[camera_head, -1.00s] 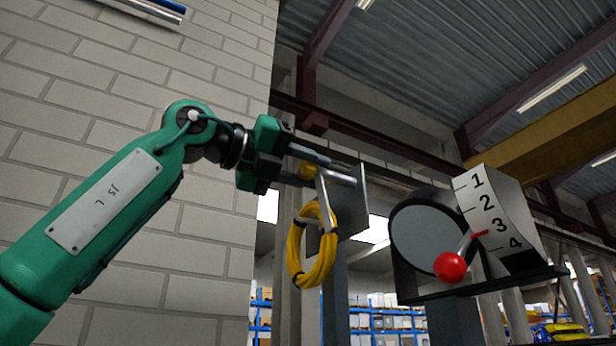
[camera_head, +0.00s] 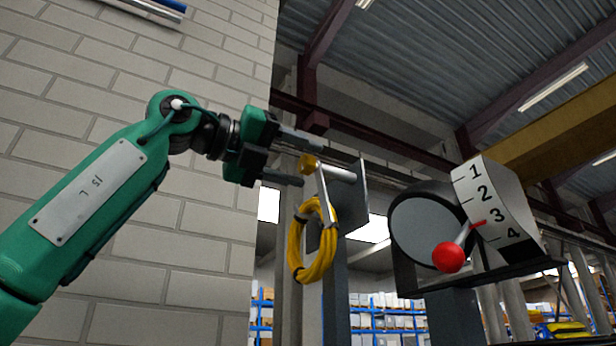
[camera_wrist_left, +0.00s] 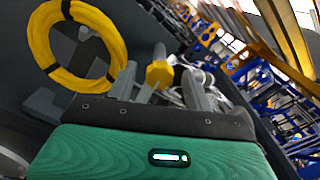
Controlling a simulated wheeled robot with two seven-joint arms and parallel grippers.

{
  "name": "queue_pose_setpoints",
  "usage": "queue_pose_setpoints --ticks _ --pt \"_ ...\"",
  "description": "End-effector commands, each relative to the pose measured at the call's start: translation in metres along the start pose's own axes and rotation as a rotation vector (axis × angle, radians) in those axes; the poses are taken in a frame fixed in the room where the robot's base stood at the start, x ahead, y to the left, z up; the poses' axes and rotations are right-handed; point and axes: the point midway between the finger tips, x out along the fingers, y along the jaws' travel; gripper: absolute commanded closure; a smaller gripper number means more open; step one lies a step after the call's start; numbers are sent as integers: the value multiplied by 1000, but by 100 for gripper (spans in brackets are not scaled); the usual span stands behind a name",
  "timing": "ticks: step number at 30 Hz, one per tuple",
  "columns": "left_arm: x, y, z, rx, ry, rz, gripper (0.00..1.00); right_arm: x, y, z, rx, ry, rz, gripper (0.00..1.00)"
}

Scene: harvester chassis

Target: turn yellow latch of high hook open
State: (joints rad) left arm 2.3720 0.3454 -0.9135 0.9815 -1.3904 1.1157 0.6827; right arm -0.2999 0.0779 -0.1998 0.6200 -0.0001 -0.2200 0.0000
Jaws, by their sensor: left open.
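The yellow latch (camera_head: 308,163) is a small block at the near end of the grey high hook (camera_head: 340,173), above a hanging coil of yellow cable (camera_head: 313,245). My left gripper (camera_head: 312,165) is open, its two grey fingers apart, one above and one below the latch in the head view. In the left wrist view the latch (camera_wrist_left: 159,74) shows between the two fingers (camera_wrist_left: 158,85), with visible gaps on both sides. I cannot tell how deep the latch sits between them. My right gripper is not in view.
The yellow coil (camera_wrist_left: 75,45) hangs close beside the fingers in the left wrist view. A numbered dial (camera_head: 492,210) with a red-knobbed lever (camera_head: 448,257) stands to the right of the hook. A white brick wall (camera_head: 100,80) is behind my left arm.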

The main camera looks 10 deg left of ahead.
Motion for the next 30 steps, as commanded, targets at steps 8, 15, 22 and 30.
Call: queue_pose_setpoints --ticks 8,15,22,30 --pt "-66 2 -2 -1 -6 0 48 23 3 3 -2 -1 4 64" --pt "-104 1 -1 -1 -3 0 48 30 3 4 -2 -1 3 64" --pt "-115 1 0 0 -2 1 48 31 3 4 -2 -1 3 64" --pt "-115 1 0 -1 -2 1 48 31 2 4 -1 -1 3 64"
